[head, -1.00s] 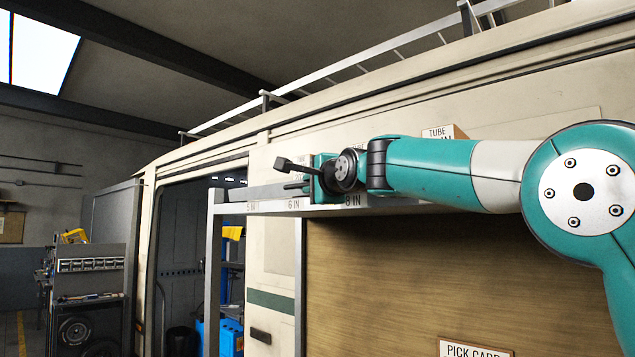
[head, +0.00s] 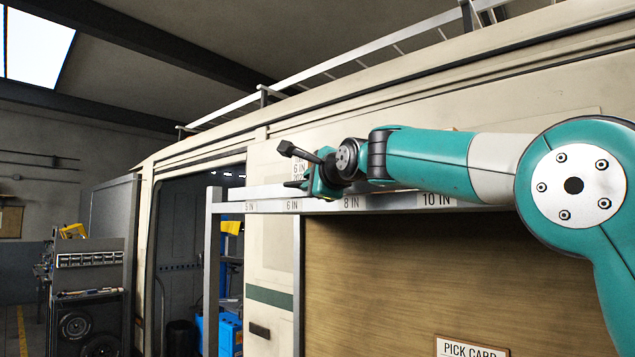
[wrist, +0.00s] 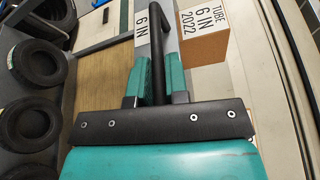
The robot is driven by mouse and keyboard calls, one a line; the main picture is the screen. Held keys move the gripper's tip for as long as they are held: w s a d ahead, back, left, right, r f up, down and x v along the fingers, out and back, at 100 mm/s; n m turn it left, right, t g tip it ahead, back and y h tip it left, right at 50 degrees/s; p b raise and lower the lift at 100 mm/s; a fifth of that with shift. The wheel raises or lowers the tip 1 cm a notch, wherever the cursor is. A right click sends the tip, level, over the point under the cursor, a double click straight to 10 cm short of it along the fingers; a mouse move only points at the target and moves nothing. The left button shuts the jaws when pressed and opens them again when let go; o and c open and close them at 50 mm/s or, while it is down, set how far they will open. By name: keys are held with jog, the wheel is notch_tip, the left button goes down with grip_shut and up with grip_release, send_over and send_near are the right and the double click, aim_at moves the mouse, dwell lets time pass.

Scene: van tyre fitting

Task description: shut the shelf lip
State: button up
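The shelf lip (head: 330,204) is a pale metal rail with size labels along the top front of the rack, across the middle of the head view. A strip of it with a 6 IN label shows in the wrist view (wrist: 143,40). My gripper (head: 308,183) is at the lip's upper side, between the 6 IN and 8 IN labels; whether it touches the lip is unclear. In the wrist view its teal fingers (wrist: 157,85) flank a dark bar (wrist: 156,65) and look closed on it.
A carton (wrist: 205,35) labelled TUBE 6 IN stands behind the lip. Several tyres (wrist: 35,62) are at the wrist view's left. A wooden panel (head: 400,270) with a pick card (head: 470,348) lies below the lip. The van wall (head: 400,130) rises behind. An open doorway (head: 190,260) is left.

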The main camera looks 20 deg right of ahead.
jog(key=shift+o, duration=0.4)
jog(key=shift+d, duration=0.1)
jog(key=shift+s+b, duration=0.35)
jog(key=shift+b, duration=0.05)
jog(key=b+v, duration=0.8)
jog(key=v, duration=0.8)
jog(key=shift+s+b, duration=0.35)
jog(key=shift+b, duration=0.05)
